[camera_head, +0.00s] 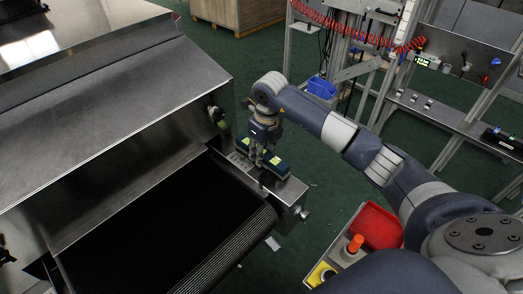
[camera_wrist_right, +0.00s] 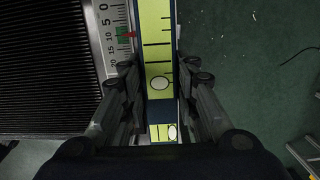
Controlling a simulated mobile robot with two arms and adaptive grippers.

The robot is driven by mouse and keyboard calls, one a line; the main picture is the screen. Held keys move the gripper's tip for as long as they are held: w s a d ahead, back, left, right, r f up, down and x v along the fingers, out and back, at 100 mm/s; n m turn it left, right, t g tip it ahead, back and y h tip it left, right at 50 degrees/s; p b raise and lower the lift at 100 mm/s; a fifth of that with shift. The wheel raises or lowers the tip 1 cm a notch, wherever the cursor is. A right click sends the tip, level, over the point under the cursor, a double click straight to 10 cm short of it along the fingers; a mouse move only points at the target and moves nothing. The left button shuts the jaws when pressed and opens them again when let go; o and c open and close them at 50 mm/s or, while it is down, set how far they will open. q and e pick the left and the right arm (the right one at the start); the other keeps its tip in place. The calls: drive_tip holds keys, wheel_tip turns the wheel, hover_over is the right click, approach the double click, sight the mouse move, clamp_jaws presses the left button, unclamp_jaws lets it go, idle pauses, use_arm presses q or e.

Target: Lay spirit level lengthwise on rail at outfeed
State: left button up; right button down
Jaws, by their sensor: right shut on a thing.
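The spirit level (camera_head: 277,167) is a dark blue bar with a yellow-green face. In the right wrist view the level (camera_wrist_right: 158,40) runs lengthwise between my fingers, its vials marked with black lines. My right gripper (camera_head: 258,157) is shut on it from above, and it also shows in the wrist view (camera_wrist_right: 160,85). The metal rail (camera_head: 291,188) at the outfeed lies under and beside the level. Its scale (camera_wrist_right: 112,25) runs about parallel to the level. I cannot tell whether the level touches the rail. My left gripper is not in view.
The black conveyor belt (camera_head: 165,225) lies left of the rail, below the steel dryer housing (camera_head: 110,110). A workbench frame (camera_head: 450,125) is behind my right arm. Green floor (camera_head: 325,185) is open between.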

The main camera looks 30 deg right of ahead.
drive_tip(key=shift+f, duration=0.15)
drive_tip(key=c, duration=1.2)
unclamp_jaws()
drive_tip(key=shift+f, duration=0.1)
drive_tip(key=shift+c, duration=0.2)
wheel_tip(320, 180, up, 12)
drive_tip(key=s+b, duration=0.1)
drive_tip(key=shift+s+d, duration=0.2)
drive_tip(key=shift+s, duration=0.05)
